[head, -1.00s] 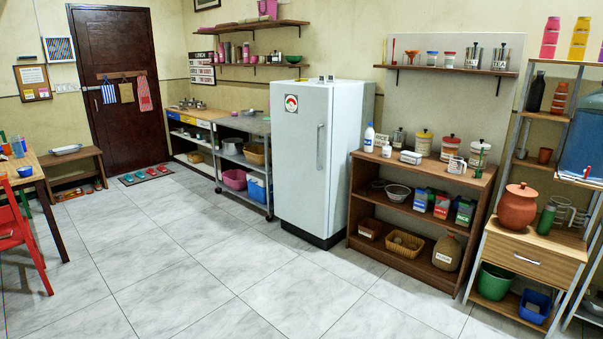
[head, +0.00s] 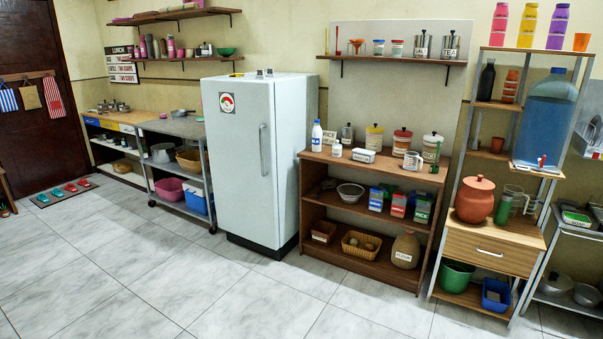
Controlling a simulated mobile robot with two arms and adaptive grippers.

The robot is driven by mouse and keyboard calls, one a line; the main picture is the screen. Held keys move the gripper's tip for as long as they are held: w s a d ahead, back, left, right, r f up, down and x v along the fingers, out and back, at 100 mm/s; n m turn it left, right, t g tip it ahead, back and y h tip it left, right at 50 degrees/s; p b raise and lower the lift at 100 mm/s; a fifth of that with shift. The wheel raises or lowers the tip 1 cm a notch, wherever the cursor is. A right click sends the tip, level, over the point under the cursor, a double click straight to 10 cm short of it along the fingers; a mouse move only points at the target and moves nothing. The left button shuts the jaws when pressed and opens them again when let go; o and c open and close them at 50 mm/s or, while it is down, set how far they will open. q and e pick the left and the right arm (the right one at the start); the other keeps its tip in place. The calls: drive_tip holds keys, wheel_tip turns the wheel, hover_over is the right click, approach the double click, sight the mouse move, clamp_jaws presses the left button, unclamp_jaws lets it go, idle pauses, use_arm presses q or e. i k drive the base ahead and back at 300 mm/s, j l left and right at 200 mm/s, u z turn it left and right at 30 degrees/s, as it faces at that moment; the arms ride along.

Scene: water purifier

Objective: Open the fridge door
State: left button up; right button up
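The white fridge (head: 253,160) stands against the back wall, left of the picture's middle. Its door (head: 238,165) faces me and looks shut. A vertical grey handle (head: 264,150) is on the right side of the door. A round red and white sticker (head: 227,103) is near the door's top left. Neither of my grippers shows in the head view. The fridge is some distance off across the floor, with nothing in front of it.
The tiled floor (head: 150,280) is clear up to the fridge. A metal shelf cart (head: 176,128) with tubs stands left of the fridge. A wooden shelf unit (head: 330,262) with jars and cartons stands to its right. Farther right is a rack with a water dispenser (head: 547,120).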

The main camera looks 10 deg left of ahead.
sight(239, 115)
drive_tip(key=i+j+u, duration=0.4)
drive_tip(key=i, duration=0.65)
drive_tip(key=i+u, duration=0.35)
drive_tip(key=i, duration=0.75)
